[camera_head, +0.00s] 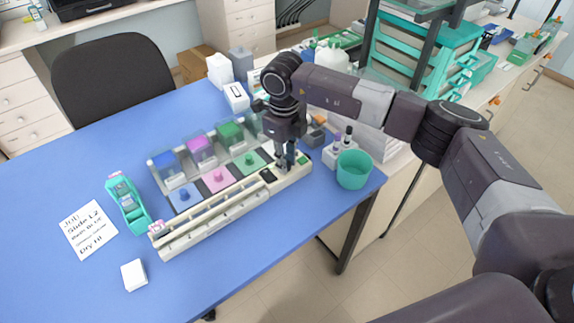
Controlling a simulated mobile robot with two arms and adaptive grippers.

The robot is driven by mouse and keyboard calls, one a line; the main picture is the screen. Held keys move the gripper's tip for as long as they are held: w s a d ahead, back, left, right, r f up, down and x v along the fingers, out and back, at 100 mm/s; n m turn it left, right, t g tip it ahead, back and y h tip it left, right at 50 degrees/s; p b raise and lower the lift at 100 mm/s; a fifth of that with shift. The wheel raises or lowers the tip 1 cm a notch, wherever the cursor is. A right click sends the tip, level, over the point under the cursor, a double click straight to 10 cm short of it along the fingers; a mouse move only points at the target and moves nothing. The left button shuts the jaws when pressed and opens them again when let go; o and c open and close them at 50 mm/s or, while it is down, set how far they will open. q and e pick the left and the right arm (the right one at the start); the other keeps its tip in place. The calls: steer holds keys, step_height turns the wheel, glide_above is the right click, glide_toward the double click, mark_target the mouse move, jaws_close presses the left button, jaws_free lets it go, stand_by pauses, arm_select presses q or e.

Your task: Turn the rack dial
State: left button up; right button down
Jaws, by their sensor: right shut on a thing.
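A cream-white staining rack (215,213) lies across the blue table. It holds clear jars with a blue (166,162), a magenta (201,148) and a green (231,134) fill, and a coloured panel with a small knob in front of each. My right gripper (287,163) points down at the rack's right end, beside a small green button (302,159). Its fingers are shut on the rack dial, which they mostly hide, so I cannot read its setting. My left gripper is not in view.
A teal slide holder (127,202), a paper note (89,230) and a white block (134,275) lie to the left. A teal cup (354,169) stands right of the rack near the table edge. White containers stand behind.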

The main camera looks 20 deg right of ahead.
steer(key=m+b, duration=0.1)
steer(key=m, duration=0.2)
steer(key=shift+w+a+m+b, duration=0.1)
steer(key=shift+m+b, duration=0.2)
steer(key=shift+b, duration=0.1)
steer(key=shift+m+b, duration=0.6)
steer(key=shift+m, duration=0.9)
steer(key=shift+r, duration=0.1)
steer(key=c, duration=1.7)
jaws_free()
steer(key=shift+c, duration=0.2)
steer(key=shift+r, duration=0.15)
step_height(320, 180, up, 12)
steer(key=shift+a+f, duration=0.2)
steer(key=shift+a, duration=0.1)
